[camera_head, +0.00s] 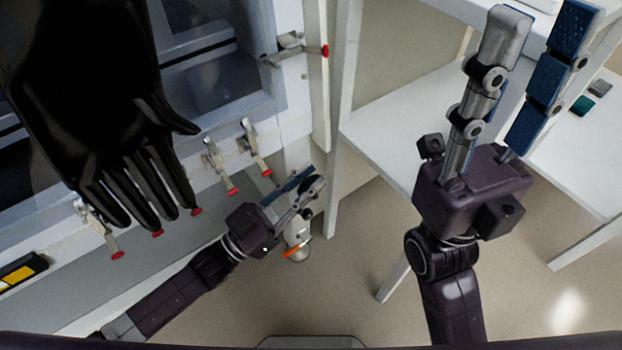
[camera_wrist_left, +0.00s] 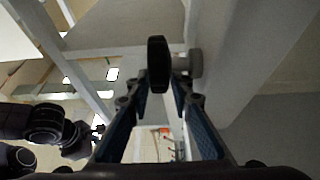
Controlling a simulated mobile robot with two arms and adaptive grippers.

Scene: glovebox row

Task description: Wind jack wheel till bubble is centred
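A black jack wheel (camera_wrist_left: 158,64) stands edge-on in the left wrist view, with a grey hub (camera_wrist_left: 190,64) on its right. My left gripper's (camera_wrist_left: 160,78) two fingertips lie on either side of the wheel; whether both press on it I cannot tell. In the head view my left gripper (camera_head: 307,186) is at the cabinet's lower right corner, with the dark wheel (camera_head: 305,192) partly hidden between its fingers. A bar with a yellow window (camera_head: 20,272), perhaps the level, lies at the far left; no bubble can be made out. My right gripper (camera_head: 535,45) is open and empty over the white table.
A big black glove (camera_head: 100,110) hangs before the glovebox at left. Several red-tipped clamps (camera_head: 255,145) line its front. A metal foot with an orange mark (camera_head: 298,248) is below my left gripper. The white table (camera_head: 390,120) is at right; the floor (camera_head: 350,270) between is clear.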

